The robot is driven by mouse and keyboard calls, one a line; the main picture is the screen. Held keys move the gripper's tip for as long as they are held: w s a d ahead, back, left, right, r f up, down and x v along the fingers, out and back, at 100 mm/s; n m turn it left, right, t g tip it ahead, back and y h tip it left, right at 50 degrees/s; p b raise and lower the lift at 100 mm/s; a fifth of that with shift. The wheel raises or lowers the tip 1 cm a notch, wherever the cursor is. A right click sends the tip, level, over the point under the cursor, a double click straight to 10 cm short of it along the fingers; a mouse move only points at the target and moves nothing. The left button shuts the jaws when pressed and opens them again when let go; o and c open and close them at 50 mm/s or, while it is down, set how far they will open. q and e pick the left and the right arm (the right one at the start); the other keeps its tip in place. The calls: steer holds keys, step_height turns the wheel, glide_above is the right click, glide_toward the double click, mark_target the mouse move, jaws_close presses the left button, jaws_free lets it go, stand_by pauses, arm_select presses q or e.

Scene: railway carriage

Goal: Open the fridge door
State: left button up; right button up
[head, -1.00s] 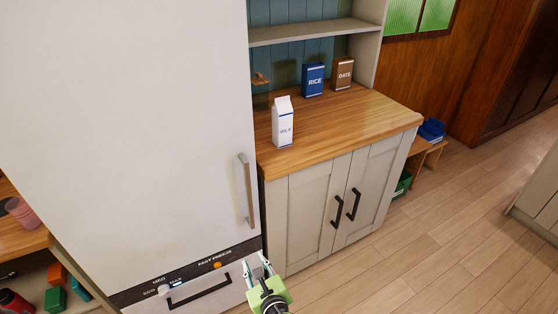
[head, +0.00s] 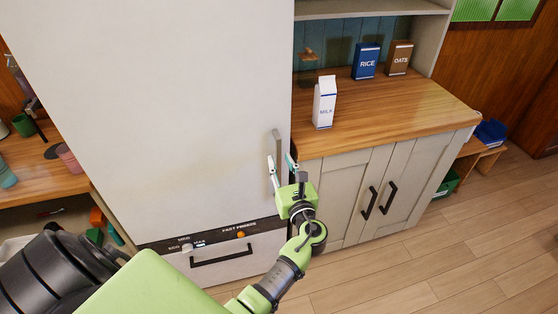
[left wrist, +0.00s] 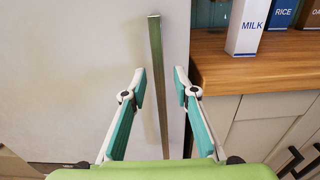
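The white fridge door (head: 150,110) is shut and fills the left half of the head view. Its vertical metal handle (head: 277,155) is near the door's right edge. My left gripper (head: 281,168) is open in front of the handle's lower part. In the left wrist view the handle (left wrist: 157,85) stands between the two open fingers (left wrist: 158,88), nearer the left one, with gaps on both sides. I cannot tell how far the handle reaches in depth between the fingers. My right gripper is not in view.
Below the door is a freezer drawer with a black handle (head: 221,256) and a dark control strip. To the right, a wooden counter (head: 400,115) holds a milk carton (head: 324,103), a rice box (head: 366,61) and an oats box (head: 398,58). Open floor lies at the right.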

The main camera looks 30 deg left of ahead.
arm_select(q)
steer(key=shift+x, duration=1.4)
jaws_close()
